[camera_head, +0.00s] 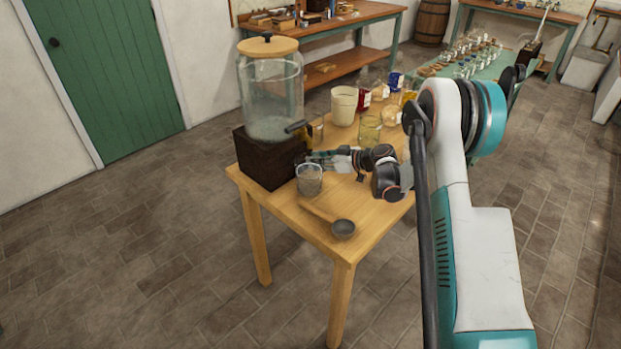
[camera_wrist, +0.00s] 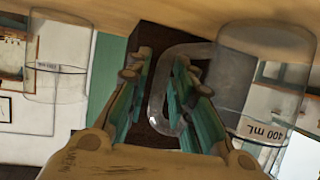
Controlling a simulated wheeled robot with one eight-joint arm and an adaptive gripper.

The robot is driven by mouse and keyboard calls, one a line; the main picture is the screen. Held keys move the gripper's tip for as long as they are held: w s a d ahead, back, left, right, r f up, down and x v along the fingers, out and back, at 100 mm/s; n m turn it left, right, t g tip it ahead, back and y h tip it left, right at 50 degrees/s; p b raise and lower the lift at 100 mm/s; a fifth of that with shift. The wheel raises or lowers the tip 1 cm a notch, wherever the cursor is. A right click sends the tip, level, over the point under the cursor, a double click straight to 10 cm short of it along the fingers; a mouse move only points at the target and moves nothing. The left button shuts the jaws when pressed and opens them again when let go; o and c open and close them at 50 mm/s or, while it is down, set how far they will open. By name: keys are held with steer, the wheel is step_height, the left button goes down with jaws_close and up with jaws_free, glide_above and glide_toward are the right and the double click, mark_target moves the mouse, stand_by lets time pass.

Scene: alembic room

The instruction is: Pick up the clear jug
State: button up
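The clear jug (camera_head: 309,180) stands on the wooden table, in front of the dark dispenser stand. In the wrist view, which looks upside down, it is at the right (camera_wrist: 265,75), marked 400 mL, with a clear loop handle (camera_wrist: 157,100). My gripper (camera_head: 313,158) is beside the jug on its far side. In the wrist view the two teal-padded fingers (camera_wrist: 154,85) are apart. The outer bar of the handle shows between them, with gaps visible. The right finger overlaps the loop in the picture; contact cannot be told.
A large glass dispenser (camera_head: 270,95) with a wooden lid stands on the dark stand (camera_head: 268,160). Another clear vessel (camera_wrist: 58,70) shows left in the wrist view. Several jars and a cream container (camera_head: 344,105) stand behind.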

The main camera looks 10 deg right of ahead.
steer(key=shift+c, duration=0.3)
jaws_close()
steer(key=shift+r, duration=0.25)
